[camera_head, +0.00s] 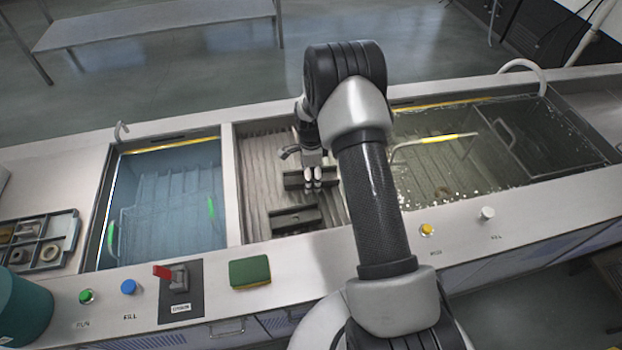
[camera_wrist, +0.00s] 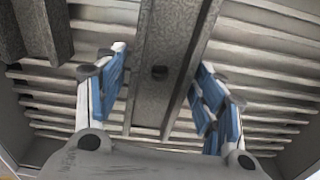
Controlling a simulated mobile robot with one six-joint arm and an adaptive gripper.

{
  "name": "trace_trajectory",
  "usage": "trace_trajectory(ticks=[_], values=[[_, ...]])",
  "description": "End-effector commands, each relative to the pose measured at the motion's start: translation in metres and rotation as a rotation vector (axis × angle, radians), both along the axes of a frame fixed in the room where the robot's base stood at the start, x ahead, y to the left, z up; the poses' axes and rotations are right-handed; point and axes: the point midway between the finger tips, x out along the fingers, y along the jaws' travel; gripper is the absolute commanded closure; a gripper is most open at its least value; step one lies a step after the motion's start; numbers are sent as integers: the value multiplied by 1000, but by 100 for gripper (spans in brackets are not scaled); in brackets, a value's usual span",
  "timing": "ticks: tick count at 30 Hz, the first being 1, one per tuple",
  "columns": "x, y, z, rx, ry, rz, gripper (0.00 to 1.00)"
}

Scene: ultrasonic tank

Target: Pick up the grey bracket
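A grey bracket (camera_head: 292,180), a long channel-like metal piece with a round hole, lies on the ribbed floor of the middle basin. In the wrist view the bracket (camera_wrist: 165,40) runs between my two blue-padded fingers, with a gap on either side. My gripper (camera_head: 313,183) points down over it and is open; the wrist view shows its fingers (camera_wrist: 160,98) spread apart. I cannot tell how far the fingertips are above the floor. A second, similar grey bracket (camera_head: 296,217) lies nearer the front; part of it shows at upper left in the wrist view (camera_wrist: 58,25).
Left of the middle basin is a blue-water tank (camera_head: 165,200) with a basket; right is a clear-water tank (camera_head: 440,180) with a basket. The front ledge holds a green sponge (camera_head: 249,271), a red-handled switch (camera_head: 170,275) and buttons. A parts tray (camera_head: 62,232) sits far left.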

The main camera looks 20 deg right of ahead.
Motion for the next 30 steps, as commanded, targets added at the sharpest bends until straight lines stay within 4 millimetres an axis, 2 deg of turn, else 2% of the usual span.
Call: trace_trajectory(ticks=[2, 22, 30], values=[[0, 0, 0, 0, 0, 0, 45], [0, 0, 0, 0, 1, 0, 90], [0, 0, 2, 0, -1, 0, 91]])
